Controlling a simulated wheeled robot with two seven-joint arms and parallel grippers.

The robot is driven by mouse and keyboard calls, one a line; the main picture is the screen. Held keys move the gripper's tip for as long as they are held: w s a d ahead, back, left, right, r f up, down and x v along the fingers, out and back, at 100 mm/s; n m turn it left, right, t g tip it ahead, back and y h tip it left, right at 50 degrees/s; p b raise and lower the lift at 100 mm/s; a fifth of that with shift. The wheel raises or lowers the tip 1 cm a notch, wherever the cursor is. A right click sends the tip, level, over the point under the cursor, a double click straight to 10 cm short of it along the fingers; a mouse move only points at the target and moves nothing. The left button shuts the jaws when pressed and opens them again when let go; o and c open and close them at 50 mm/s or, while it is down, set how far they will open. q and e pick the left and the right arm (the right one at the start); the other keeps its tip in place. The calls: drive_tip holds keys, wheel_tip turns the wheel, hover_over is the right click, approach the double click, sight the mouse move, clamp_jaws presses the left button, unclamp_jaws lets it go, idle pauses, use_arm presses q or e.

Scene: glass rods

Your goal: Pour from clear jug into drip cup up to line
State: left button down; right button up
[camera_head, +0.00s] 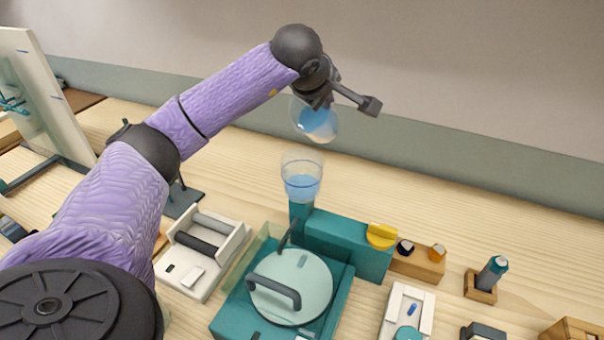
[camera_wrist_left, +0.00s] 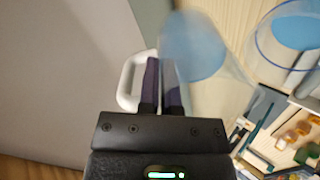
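The clear jug (camera_head: 316,121), with blue liquid inside, is held tilted in the air above the drip cup. My left gripper (camera_head: 322,96) is shut on its handle; the jug also shows, blurred, in the left wrist view (camera_wrist_left: 200,60), beside the pale handle (camera_wrist_left: 128,82) and my fingers (camera_wrist_left: 163,85). The clear drip cup (camera_head: 302,177) stands upright on a teal post of the teal machine and holds blue liquid in its lower part. It also shows in the left wrist view (camera_wrist_left: 290,32). My right gripper is out of view.
The teal machine (camera_head: 345,242) has a round pale lid with a dark handle and a yellow knob (camera_head: 381,236). A white tray with rollers (camera_head: 203,252) stands to its left. Small wooden blocks and bottles (camera_head: 420,262) stand to the right. The table behind the cup is clear.

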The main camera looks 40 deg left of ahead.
use_arm(q)
drive_tip(key=shift+s+r+b, duration=0.1)
drive_tip(key=shift+r+b, duration=0.1)
drive_tip(key=shift+b, duration=0.2)
idle(0.7)
drive_tip(key=shift+t+b, duration=0.35)
drive_tip(key=shift+t, duration=0.05)
drive_tip(key=shift+r, duration=0.1)
drive_tip(key=shift+s, duration=0.1)
idle(0.5)
drive_tip(key=shift+d+b, duration=0.1)
drive_tip(key=shift+b, duration=0.25)
drive_tip(key=shift+r, duration=0.2)
